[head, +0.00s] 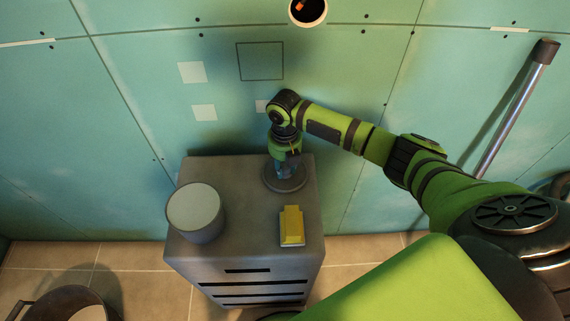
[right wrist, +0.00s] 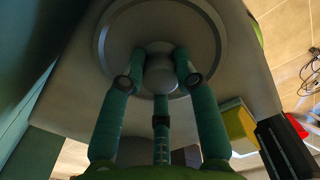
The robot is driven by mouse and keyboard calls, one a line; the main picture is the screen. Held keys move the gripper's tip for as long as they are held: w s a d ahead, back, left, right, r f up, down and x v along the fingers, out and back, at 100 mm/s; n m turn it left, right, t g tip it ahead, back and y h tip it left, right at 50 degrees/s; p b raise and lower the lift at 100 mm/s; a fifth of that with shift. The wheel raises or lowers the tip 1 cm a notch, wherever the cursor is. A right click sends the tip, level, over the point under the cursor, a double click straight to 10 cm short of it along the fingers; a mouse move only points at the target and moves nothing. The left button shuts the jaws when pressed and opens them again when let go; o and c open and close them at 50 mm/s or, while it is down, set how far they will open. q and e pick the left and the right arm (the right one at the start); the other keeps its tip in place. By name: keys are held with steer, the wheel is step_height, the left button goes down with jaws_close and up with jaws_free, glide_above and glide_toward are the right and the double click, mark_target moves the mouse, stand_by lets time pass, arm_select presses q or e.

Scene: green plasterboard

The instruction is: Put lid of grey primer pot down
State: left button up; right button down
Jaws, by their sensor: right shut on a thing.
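The grey primer pot (head: 191,231) stands without a lid on the left of the grey cabinet top, and its pale contents show. Its round grey lid (head: 285,185) is flat at the back right of the cabinet top; I cannot tell whether it touches the surface. My right gripper (head: 285,164) points down and is shut on the lid's knob. In the right wrist view the fingers (right wrist: 158,80) sit on both sides of the knob, and the lid (right wrist: 118,25) lies beyond them. My left gripper is not in view.
A yellow block-like object (head: 291,226) lies in front of the lid on the cabinet (head: 245,252). The green wall (head: 135,150) is close behind. A bucket (head: 45,305) stands on the floor at lower left. A metal pole (head: 515,110) leans at the right.

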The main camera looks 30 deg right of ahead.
mark_target(285, 165)
steer(key=shift+f, duration=0.15)
steer(key=c, duration=0.9)
jaws_free()
steer(key=shift+r, duration=0.25)
step_height(285, 165, up, 12)
steer(key=shift+f+b, duration=0.1)
steer(key=shift+b, duration=0.55)
